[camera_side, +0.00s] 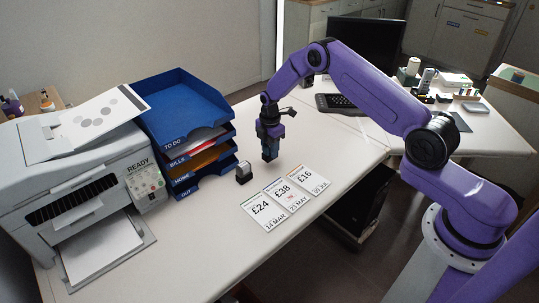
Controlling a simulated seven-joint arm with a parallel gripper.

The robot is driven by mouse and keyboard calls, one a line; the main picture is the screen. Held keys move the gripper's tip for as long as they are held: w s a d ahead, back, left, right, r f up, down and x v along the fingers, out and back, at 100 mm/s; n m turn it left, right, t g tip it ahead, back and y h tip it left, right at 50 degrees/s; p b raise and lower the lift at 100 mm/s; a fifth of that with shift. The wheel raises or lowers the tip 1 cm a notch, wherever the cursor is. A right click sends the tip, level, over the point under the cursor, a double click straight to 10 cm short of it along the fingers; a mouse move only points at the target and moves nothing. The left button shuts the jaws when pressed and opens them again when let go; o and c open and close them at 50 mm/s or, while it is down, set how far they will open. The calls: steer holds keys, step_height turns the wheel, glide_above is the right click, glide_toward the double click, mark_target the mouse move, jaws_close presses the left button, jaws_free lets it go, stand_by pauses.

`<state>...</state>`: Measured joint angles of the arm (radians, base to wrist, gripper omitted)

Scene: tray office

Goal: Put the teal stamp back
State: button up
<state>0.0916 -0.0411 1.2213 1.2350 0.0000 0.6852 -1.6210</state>
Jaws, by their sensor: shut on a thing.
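My gripper (269,138) points straight down above the desk, between the letter trays and the paper slips. It is shut on a small dark blue-teal block, which I take to be the teal stamp (269,153). The stamp is upright and looks just above the desk; I cannot tell whether its base touches anything. The fingers hide its upper part. A second stamp, black with a grey top (243,172), stands on the desk to the lower left of my gripper.
Three price slips (284,199) lie right of the black stamp. Blue stacked trays (190,110) and a printer (85,185) stand left. A keyboard (336,103) lies behind. Several small items, including a white bottle (413,67), stand on the far-right desk. The front desk is clear.

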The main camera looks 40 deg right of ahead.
mark_target(269, 155)
steer(key=shift+w+f, duration=0.15)
steer(key=shift+f, duration=1.55)
steer(key=shift+f, duration=0.1)
steer(key=o, duration=0.8)
steer(key=shift+o, duration=0.2)
